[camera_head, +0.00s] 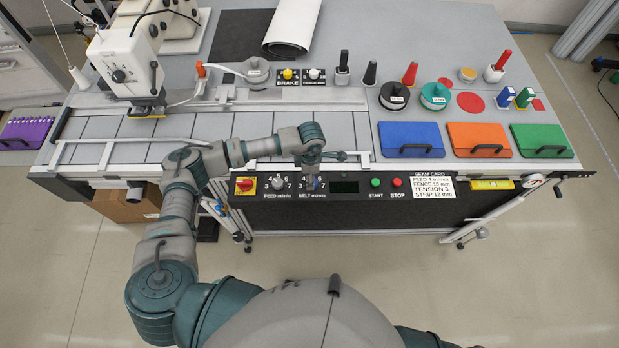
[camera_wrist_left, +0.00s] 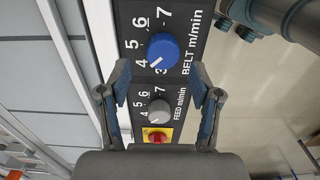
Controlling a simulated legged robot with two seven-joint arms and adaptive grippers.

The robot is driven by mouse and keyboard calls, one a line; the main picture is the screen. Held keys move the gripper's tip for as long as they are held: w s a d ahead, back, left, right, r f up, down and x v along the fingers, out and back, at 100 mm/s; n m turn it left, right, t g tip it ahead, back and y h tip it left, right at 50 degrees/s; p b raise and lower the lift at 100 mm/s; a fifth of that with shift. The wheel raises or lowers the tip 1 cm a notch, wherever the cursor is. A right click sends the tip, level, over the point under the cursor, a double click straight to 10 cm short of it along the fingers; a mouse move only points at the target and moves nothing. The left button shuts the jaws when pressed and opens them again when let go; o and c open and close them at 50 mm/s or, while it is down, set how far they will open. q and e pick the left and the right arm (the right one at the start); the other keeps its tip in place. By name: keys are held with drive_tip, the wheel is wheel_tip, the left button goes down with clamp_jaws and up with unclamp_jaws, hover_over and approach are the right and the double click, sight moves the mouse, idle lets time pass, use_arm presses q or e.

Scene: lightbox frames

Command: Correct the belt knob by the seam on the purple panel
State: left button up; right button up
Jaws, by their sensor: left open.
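The blue belt knob (camera_wrist_left: 163,50) sits on the black control panel, beside the label BELT m/min. Its white mark points down-left in the left wrist view, near the 3 and 4 end of the scale; the 6 is underlined. In the head view the knob (camera_head: 311,185) is partly hidden by my left gripper (camera_head: 312,172). In the wrist view my left gripper (camera_wrist_left: 160,75) is open, its fingers apart on either side just below the knob, not visibly touching it. A purple panel with a dark handle (camera_head: 24,132) lies at the far left. Its seam is too small to read.
The grey feed knob (camera_wrist_left: 159,111) and red switch (camera_wrist_left: 157,136) are close by. A seam card (camera_head: 408,186), green start button (camera_head: 376,182) and red stop button (camera_head: 397,182) are to the right. Blue (camera_head: 411,136), orange (camera_head: 478,138) and green (camera_head: 541,139) panels lie on the table.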

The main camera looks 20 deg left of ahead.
use_arm(q)
drive_tip(key=shift+d+f, duration=0.25)
drive_tip(key=shift+f, duration=0.35)
drive_tip(key=shift+d+f, duration=0.25)
drive_tip(key=shift+f, duration=0.35)
drive_tip(key=shift+d+f, duration=0.2)
drive_tip(key=shift+f, duration=0.3)
drive_tip(key=shift+a, duration=0.7)
drive_tip(key=c, duration=1.1)
drive_tip(key=shift+d, duration=0.35)
drive_tip(key=shift+c, duration=0.2)
drive_tip(key=shift+n, duration=0.4)
drive_tip(key=n+b, duration=0.2)
drive_tip(key=n, duration=0.1)
drive_tip(key=shift+n, duration=0.3)
drive_tip(key=shift+w+r+n+b, duration=0.15)
drive_tip(key=shift+n+b, duration=0.55)
drive_tip(key=shift+n, duration=1.6)
use_arm(e)
drive_tip(key=shift+s+d+f, duration=0.1)
drive_tip(key=shift+d+f, duration=0.05)
drive_tip(key=shift+f, duration=0.7)
drive_tip(key=shift+d+f, duration=0.1)
drive_tip(key=shift+f, duration=0.7)
